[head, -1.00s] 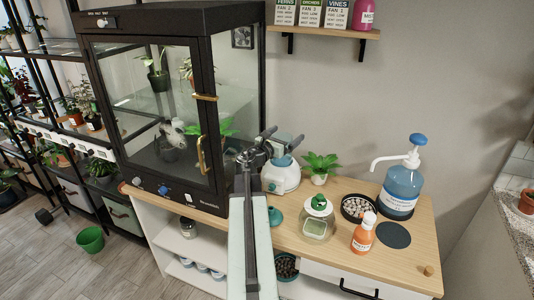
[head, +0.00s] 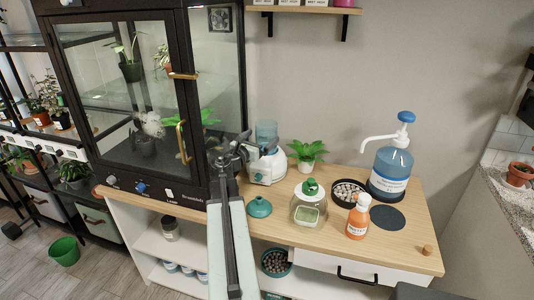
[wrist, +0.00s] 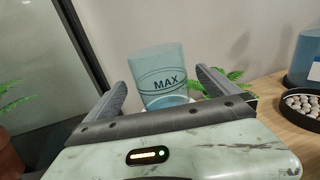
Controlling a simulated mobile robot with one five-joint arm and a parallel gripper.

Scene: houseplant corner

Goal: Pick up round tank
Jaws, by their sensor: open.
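The round tank (head: 266,134) is a clear blue cup-like vessel. It stands on a small white and teal appliance (head: 266,166) on the wooden counter, beside the glass cabinet. In the wrist view the tank (wrist: 163,80) shows a "MAX" mark and sits upright ahead, between the two finger lines. My gripper (wrist: 162,85) is open, with one dark finger on either side of the tank in the picture. I cannot tell whether the fingers reach around it. In the head view my gripper (head: 238,150) is just left of the tank. The palm hides the tank's lower part in the wrist view.
The black-framed cabinet (head: 125,95) stands close on the left.

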